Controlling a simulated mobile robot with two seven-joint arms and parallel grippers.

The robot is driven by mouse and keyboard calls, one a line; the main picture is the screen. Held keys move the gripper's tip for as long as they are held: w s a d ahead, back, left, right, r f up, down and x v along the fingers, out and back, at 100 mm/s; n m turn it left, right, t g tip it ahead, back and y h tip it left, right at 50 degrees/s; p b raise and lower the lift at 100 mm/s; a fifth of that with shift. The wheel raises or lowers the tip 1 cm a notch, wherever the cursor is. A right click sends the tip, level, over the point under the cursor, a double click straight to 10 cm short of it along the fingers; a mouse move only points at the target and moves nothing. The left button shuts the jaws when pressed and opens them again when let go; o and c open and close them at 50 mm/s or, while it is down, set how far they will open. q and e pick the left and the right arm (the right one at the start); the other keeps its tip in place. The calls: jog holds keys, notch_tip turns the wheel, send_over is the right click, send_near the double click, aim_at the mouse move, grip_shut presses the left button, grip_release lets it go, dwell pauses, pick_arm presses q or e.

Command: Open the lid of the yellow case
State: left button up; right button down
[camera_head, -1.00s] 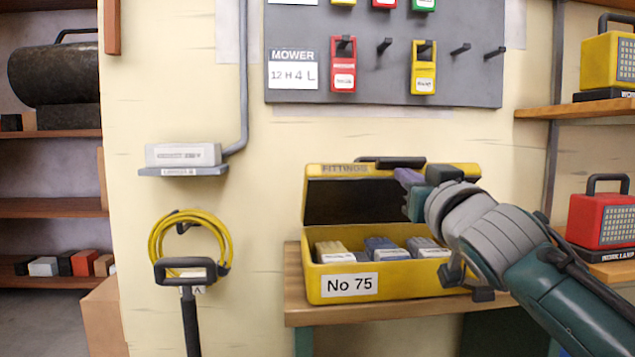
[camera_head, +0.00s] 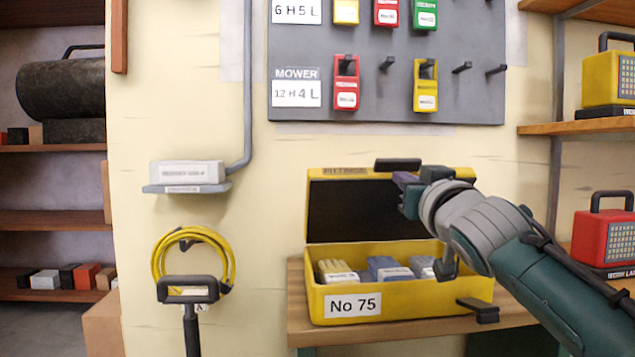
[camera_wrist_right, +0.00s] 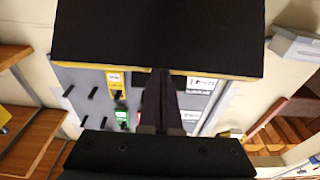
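The yellow case (camera_head: 400,305), labelled No 75, stands on a wooden bench. Its lid (camera_head: 350,210) is raised and stands roughly upright at the back, its dark inside facing me. My left gripper is out of view.
The wooden bench (camera_head: 300,335) carries the case against a cream wall. A grey board (camera_head: 390,100) with pegs and tags hangs above. A small wall shelf (camera_head: 186,188) and a coiled yellow hose (camera_head: 160,262) are to the left. Shelves with a red box (camera_head: 600,240) stand right.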

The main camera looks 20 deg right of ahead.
aim_at(399, 166)
jog(key=shift+w+d+r, duration=0.2)
jog(key=shift+w+r, duration=0.3)
jog(key=shift+w, duration=0.2)
jog(key=shift+w+d+r, duration=0.15)
jog(key=shift+w+r, duration=0.35)
jog(key=shift+w, duration=0.15)
jog(key=shift+r+b+x, duration=0.2)
jog(key=shift+b+x, duration=0.8)
jog(key=shift+x, duration=0.15)
jog(key=shift+w+r, duration=0.3)
